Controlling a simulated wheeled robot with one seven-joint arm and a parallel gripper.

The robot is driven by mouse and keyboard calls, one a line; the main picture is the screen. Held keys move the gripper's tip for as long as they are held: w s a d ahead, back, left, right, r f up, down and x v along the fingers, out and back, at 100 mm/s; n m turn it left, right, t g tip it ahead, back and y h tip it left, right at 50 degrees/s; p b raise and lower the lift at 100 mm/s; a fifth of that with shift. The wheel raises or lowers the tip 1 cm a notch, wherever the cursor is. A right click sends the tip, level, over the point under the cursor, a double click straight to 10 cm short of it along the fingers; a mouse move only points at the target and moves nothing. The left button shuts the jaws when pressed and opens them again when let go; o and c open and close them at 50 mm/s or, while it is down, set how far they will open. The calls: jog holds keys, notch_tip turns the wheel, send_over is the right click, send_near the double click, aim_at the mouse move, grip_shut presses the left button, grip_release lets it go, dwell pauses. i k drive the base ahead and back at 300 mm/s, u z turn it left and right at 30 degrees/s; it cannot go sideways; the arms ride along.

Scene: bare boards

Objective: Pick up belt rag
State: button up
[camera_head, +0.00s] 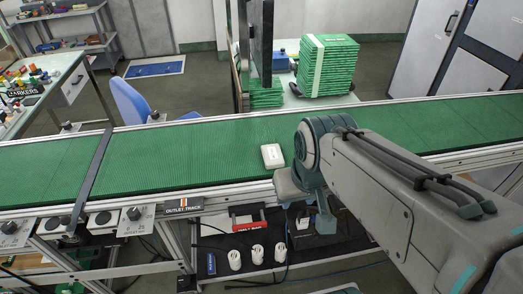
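A small white, rounded, flat item (272,156) lies on the green conveyor belt (200,150), near the middle of the view. It is the only loose thing I see on the belt and may be the belt rag, but it is too small to be sure. My arm reaches in from the right. My gripper (308,205) hangs at the belt's front edge, just right of and nearer than the white item, apart from it. Its fingers are partly hidden by the wrist, and I cannot see their opening.
A dark bar (93,175) crosses the belt at left. A dark upright panel (261,40) and a stack of green boards (324,66) stand behind the belt. Below the front rail, a shelf holds white cups (257,254) and a red-framed item (248,217). Most of the belt is clear.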

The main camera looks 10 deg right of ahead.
aim_at(272, 155)
jog(key=u, duration=0.5)
jog(key=k, duration=1.2)
jog(key=u, duration=0.75)
jog(key=i, duration=0.9)
jog(key=z, duration=0.35)
jog(key=i, duration=0.8)
jog(key=z, duration=1.25)
jog(key=i, duration=0.4)
jog(key=z, duration=0.45)
